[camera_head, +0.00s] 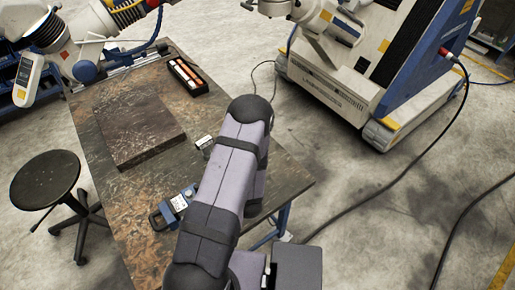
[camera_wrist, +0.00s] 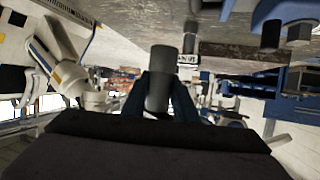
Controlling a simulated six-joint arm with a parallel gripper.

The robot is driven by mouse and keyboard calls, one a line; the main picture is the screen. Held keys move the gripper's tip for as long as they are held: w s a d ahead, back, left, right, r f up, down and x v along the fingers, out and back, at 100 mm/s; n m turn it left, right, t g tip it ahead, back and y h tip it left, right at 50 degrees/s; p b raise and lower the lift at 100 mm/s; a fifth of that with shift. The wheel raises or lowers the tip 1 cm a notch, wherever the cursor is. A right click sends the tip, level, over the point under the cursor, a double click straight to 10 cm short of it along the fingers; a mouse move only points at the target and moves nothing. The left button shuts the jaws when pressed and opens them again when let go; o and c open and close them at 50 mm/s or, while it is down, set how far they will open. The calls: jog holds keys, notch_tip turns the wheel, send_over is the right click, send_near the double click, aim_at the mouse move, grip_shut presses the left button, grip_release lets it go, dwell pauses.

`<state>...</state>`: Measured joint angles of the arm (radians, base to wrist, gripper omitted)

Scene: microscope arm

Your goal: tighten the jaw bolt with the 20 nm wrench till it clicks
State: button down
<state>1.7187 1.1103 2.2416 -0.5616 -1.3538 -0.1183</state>
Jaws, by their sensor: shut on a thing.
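In the wrist view my gripper (camera_wrist: 161,100) is shut on a grey cylindrical handle (camera_wrist: 158,78), which I take to be the wrench. A small pale tag with dark marks (camera_wrist: 187,59) shows just beyond it, too small to read. In the head view my arm hides the gripper, and a small silver and dark piece (camera_head: 203,142) shows beside the arm over the bench. A blue and metal clamp-like fixture (camera_head: 122,60) is at the bench's far edge. I cannot make out the jaw bolt, nor whether the wrench touches anything.
The bench (camera_head: 265,165) carries a dark flat slab (camera_head: 138,128), a black tray with orange-red items (camera_head: 188,76) and a blue device with a pale label (camera_head: 174,207). A white jointed arm (camera_head: 90,40) overhangs the far left. A black stool (camera_head: 46,180) and a white wheeled cabinet (camera_head: 345,92) flank the bench.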

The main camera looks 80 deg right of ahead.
jog(key=w+a+n+t+y, duration=0.2)
jog(key=w+a+n+t, duration=0.2)
jog(key=w+a, duration=0.4)
notch_tip(320, 180, up, 3)
jog(key=y, duration=0.1)
send_over(188, 193)
jog(key=shift+r+n, duration=0.2)
jog(key=shift+n, duration=0.1)
jog(key=shift+d, duration=0.1)
jog(key=shift+s+f, duration=0.1)
jog(key=shift+f+b, duration=2.45)
jog(key=shift+b, duration=0.05)
jog(key=shift+f+b, duration=1.6)
jog(key=shift+b, duration=0.15)
